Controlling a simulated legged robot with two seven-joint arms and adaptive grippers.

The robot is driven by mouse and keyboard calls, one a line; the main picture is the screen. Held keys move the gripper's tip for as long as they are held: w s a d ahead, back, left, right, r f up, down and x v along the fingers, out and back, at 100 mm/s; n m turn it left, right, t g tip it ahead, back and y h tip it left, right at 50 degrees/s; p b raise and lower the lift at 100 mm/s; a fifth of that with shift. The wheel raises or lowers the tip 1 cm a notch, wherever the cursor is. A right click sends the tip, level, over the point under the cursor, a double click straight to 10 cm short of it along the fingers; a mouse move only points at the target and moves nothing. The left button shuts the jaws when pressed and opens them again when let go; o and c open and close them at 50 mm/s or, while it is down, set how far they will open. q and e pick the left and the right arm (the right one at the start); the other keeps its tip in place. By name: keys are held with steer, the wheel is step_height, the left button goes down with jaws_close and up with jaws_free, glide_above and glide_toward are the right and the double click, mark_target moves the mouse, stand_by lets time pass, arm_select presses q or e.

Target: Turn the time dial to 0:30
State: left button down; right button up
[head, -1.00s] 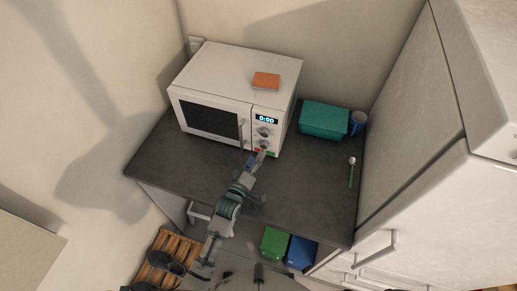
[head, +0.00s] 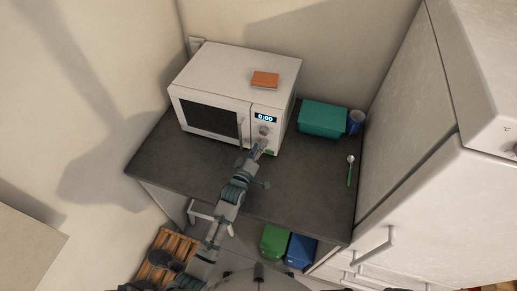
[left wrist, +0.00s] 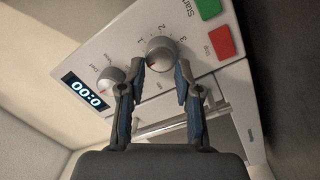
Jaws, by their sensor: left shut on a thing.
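The white microwave (head: 235,75) stands on the dark counter, and its display (head: 265,118) reads 0:00. The time dial (left wrist: 162,54), a grey knob marked 1, 2, 3 and "min", shows in the left wrist view. My left gripper (left wrist: 161,70) is shut on this dial, one finger on each side. In the head view my left gripper (head: 257,146) reaches the control panel and hides the lower dial. The other dial (left wrist: 110,80) sits beside the display in the left wrist view, apart from the fingers. My right gripper is out of view.
Green (left wrist: 208,8) and red (left wrist: 220,43) buttons lie beyond the time dial. The microwave door handle (head: 241,132) is left of the panel. A teal box (head: 322,119), blue mug (head: 355,122) and spoon (head: 350,170) are on the right. The counter front (head: 290,195) is clear.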

arm_select(q)
steer(key=shift+s+d+f, duration=0.2)
steer(key=shift+d+f, duration=0.1)
steer(key=shift+d, duration=0.25)
steer(key=shift+w+f, duration=0.1)
steer(key=shift+w, duration=0.05)
steer(key=shift+d, duration=0.1)
steer(key=shift+w, duration=0.1)
steer(key=shift+r+m+g+p, duration=0.15)
steer(key=shift+m+g+p, duration=0.05)
steer(key=shift+m+p, duration=1.1)
steer(key=shift+r+m+g+p, duration=0.1)
steer(key=shift+m+g+p, duration=0.1)
steer(key=shift+m+p, duration=1.05)
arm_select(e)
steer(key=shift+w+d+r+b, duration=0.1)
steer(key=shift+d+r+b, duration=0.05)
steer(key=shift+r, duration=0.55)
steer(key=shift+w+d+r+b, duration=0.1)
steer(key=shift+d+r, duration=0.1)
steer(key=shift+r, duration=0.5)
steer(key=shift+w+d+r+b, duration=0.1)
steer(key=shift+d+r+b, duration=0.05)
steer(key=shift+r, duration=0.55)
arm_select(q)
steer(key=shift+m, duration=0.45)
steer(key=shift+w, duration=0.1)
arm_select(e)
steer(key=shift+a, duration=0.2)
